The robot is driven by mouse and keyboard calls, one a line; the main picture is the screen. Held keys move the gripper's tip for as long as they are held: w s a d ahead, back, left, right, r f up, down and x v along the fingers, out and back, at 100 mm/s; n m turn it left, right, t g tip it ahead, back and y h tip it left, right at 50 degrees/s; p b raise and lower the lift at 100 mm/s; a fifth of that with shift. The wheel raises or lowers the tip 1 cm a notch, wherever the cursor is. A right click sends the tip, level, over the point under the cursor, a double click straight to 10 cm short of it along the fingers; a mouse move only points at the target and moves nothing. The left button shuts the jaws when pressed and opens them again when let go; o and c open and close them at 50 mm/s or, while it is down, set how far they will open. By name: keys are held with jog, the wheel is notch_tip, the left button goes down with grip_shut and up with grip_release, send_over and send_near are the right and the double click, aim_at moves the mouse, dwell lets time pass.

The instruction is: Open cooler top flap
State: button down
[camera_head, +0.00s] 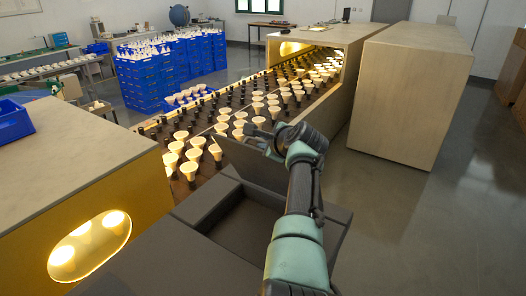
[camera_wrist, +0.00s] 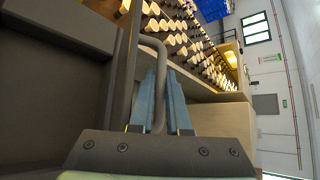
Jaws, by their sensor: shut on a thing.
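The cooler (camera_head: 182,248) is a dark grey box in front of me, with a recessed opening showing beside my arm. Its top flap (camera_head: 244,164) stands raised at the far side of the opening, tilted up toward the bulb line. My gripper (camera_head: 262,139) is at the flap's upper edge. In the wrist view my gripper (camera_wrist: 160,100) has its bluish fingers closed around the handle. My arm hides part of the cooler's right side.
A conveyor (camera_head: 235,100) with many bulbs on dark sockets runs behind the flap into a lit tunnel (camera_head: 330,42). A lit cabinet (camera_head: 90,180) stands at left, a beige block (camera_head: 415,80) at right. Blue crates (camera_head: 150,75) stand behind. Floor at right (camera_head: 420,220) is clear.

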jog(key=shift+w+d, duration=0.2)
jog(key=shift+d, duration=0.05)
jog(key=c, duration=1.2)
grip_release()
jog(key=shift+o, duration=0.2)
jog(key=shift+s+r, duration=0.1)
jog(key=shift+r, duration=0.05)
jog(key=shift+v, duration=1.05)
jog(key=b+v, duration=0.2)
jog(key=v, duration=0.8)
jog(key=shift+s+b, duration=0.25)
jog(key=shift+b, duration=0.15)
jog(key=shift+d+r, duration=0.1)
jog(key=shift+r, duration=0.05)
